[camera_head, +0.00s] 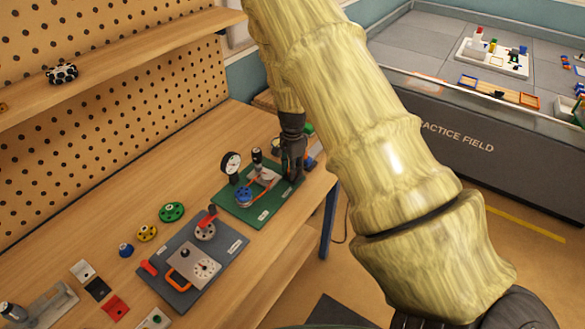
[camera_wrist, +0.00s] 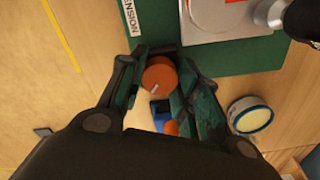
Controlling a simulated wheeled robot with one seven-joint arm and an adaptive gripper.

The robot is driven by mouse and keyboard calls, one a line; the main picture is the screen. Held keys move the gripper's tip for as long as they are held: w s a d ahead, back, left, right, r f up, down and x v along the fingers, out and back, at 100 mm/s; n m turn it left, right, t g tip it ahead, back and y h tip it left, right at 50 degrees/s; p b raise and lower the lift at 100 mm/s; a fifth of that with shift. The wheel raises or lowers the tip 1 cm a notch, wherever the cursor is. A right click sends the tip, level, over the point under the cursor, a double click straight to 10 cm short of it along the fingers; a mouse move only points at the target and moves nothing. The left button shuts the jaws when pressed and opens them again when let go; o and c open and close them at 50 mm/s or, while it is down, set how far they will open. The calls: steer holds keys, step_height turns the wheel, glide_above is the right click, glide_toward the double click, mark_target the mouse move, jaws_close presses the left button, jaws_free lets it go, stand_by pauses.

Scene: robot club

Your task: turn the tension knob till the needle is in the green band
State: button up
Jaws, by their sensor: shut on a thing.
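The orange tension knob (camera_wrist: 158,75) with a white pointer line sits at the edge of the green board, near a label ending in "NSION" (camera_wrist: 130,17). My gripper (camera_wrist: 158,80) is shut on the knob, one finger on each side of it. In the head view my gripper (camera_head: 293,172) reaches down at the right end of the green board (camera_head: 226,208) and hides the knob. The round white gauge (camera_head: 231,163) stands upright at the board's back left. Its needle and green band are too small to read. A blue pulley (camera_head: 244,199) carries a red belt.
A grey board (camera_head: 174,258) with a dial and an orange handle lies nearer on the bench. Green (camera_head: 171,212), yellow (camera_head: 147,232) and blue (camera_head: 125,250) wheels lie left of it. A pegboard wall stands behind.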

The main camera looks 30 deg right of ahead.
steer(key=shift+w+r, duration=0.1)
stand_by(0.3)
steer(key=o, duration=1)
step_height(320, 180, up, 12)
stand_by(0.6)
